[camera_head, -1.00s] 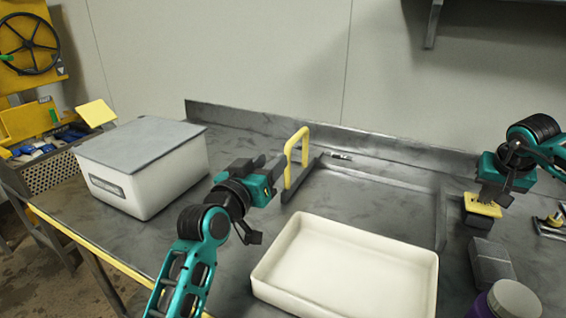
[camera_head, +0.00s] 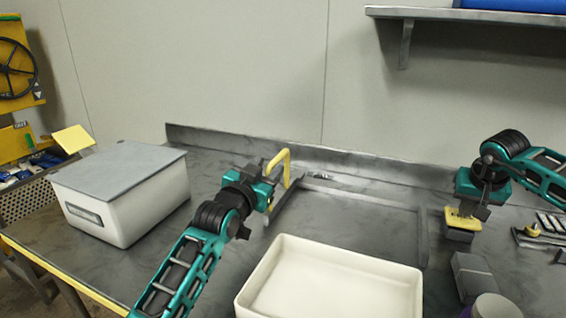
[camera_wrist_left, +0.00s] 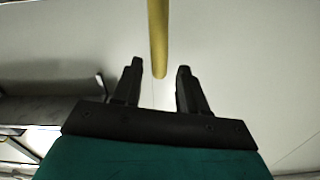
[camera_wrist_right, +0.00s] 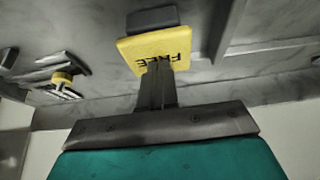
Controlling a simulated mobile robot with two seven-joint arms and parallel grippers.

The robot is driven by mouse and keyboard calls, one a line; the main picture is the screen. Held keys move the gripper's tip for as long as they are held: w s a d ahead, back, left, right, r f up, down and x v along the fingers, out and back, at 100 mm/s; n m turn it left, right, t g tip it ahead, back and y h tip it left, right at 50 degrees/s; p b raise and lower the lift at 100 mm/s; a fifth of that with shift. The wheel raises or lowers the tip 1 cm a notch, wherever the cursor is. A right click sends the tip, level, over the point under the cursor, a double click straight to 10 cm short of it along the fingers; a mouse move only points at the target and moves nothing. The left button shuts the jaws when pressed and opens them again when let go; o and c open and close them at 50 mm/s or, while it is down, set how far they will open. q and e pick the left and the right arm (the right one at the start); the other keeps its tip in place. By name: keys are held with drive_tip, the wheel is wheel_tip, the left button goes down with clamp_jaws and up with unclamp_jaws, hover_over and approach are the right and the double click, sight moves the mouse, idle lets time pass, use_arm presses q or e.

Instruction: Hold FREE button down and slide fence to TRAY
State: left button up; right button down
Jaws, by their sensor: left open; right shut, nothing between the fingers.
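The yellow FREE button (camera_wrist_right: 160,47) lies under the shut fingertips of my right gripper (camera_wrist_right: 157,80) in the right wrist view; the head view shows this gripper (camera_head: 468,208) upright over the button's dark box (camera_head: 459,234). Whether the button is pressed in, I cannot tell. The fence (camera_head: 284,206) is a low dark bar with a yellow upright handle (camera_head: 286,166), on the guide frame at the back of the bench. My left gripper (camera_head: 266,172) is open close to the handle. In the left wrist view the handle (camera_wrist_left: 157,40) stands between and just beyond the open fingers (camera_wrist_left: 157,85).
A cream tray (camera_head: 262,262) stands at the front of the bench. A white lidded box (camera_head: 150,200) is at left. A grey block (camera_head: 470,272) and a purple-and-white jar (camera_head: 495,306) are at front right. The bench between fence and button is clear.

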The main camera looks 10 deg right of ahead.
use_arm(q)
drive_tip(key=shift+x, duration=2.15)
clamp_jaws()
